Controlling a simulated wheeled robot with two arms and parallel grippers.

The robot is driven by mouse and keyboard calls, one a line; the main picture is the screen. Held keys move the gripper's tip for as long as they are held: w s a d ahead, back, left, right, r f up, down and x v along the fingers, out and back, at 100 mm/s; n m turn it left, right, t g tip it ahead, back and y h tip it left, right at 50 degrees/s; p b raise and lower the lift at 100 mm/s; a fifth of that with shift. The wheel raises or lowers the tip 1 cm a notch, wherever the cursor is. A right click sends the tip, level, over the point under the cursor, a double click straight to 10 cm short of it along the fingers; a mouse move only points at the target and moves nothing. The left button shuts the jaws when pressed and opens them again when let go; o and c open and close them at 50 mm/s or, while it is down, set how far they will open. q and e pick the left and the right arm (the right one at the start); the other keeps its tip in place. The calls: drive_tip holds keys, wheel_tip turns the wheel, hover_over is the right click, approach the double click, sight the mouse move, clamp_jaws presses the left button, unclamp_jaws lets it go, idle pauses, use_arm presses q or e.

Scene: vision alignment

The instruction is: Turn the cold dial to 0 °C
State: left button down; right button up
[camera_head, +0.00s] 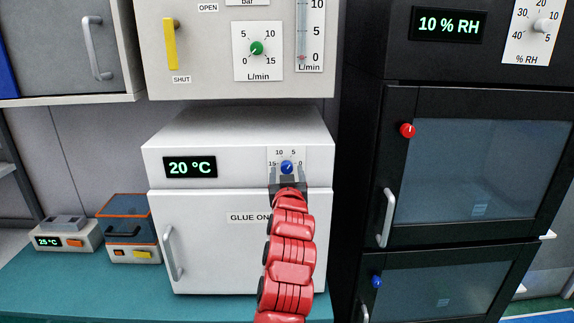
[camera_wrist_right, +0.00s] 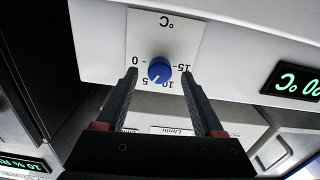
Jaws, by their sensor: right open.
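The cold dial (camera_head: 287,167) is a small blue knob on a white scale plate (camera_head: 273,156) on the front of a white cabinet (camera_head: 235,152). In the right wrist view the cold dial (camera_wrist_right: 160,70) appears upside down, its white mark pointing near 5. The display (camera_head: 190,167) beside it reads 20 °C. My right gripper (camera_head: 287,176) is open at the dial, coming from below. In the wrist view its fingers (camera_wrist_right: 160,78) stand on either side of the knob, with gaps visible. My left gripper is not in view.
A cabinet with a green dial (camera_head: 257,48) and a yellow handle (camera_head: 170,44) is above. A black cabinet with a red knob (camera_head: 407,130) and another blue knob (camera_head: 377,281) stands at the right. Small devices (camera_head: 128,225) sit on the teal bench at the left.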

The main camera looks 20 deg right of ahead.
drive_tip(key=shift+w+d, duration=0.15)
drive_tip(key=shift+w, duration=0.5)
clamp_jaws()
